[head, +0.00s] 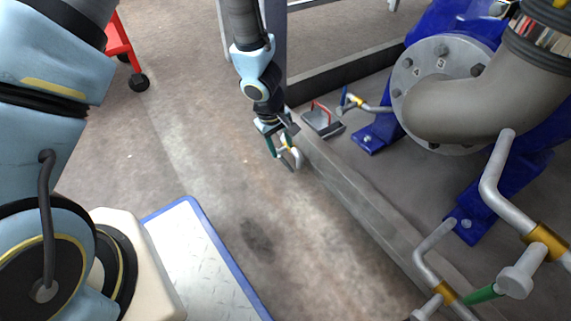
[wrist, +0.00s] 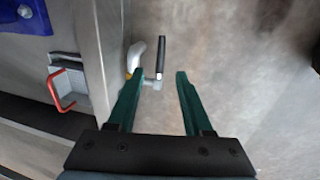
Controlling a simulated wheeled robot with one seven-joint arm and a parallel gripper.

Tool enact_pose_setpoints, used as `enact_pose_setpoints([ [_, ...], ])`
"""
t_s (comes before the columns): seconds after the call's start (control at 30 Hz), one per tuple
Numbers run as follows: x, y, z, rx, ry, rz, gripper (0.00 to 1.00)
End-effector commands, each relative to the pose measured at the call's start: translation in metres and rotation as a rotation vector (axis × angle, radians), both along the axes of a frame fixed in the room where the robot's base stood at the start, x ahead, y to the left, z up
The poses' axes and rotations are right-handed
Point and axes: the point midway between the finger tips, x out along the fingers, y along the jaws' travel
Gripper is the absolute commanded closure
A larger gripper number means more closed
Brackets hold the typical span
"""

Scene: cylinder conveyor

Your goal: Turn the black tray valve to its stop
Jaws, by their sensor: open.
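The valve by the tray shows in the wrist view as a black lever handle (wrist: 161,54) on a small grey hub (wrist: 154,83), beside a pale bent pipe (wrist: 136,55). My gripper (wrist: 160,74) is open, with its two green fingers apart. The handle lies just beyond the fingertips, with the hub between them in the picture; contact cannot be told. The left finger hides part of the pipe. In the head view my gripper (head: 281,146) is at the pale pipe (head: 294,157) beside the grey curb; the black handle is not clear there.
Behind are a blue-handled valve (head: 349,99), a flanged grey pipe (head: 455,105) and blue supports (head: 372,138). A green-handled valve (head: 482,295) is at lower right. Floor left of my gripper is clear.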

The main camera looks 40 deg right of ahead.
Motion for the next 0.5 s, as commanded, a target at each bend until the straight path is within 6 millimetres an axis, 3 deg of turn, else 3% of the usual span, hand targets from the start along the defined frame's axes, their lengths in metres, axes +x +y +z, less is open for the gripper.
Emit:
enact_pose_setpoints([
  [0.03, -0.001, -0.002, -0.018, 0.001, 0.001, -0.002, 0.49],
  [0.2, -0.001, -0.008, -0.046, 0.001, 0.000, -0.001, 0.49],
  [0.5, -0.001, -0.013, -0.068, 0.000, 0.001, -0.001, 0.49],
])
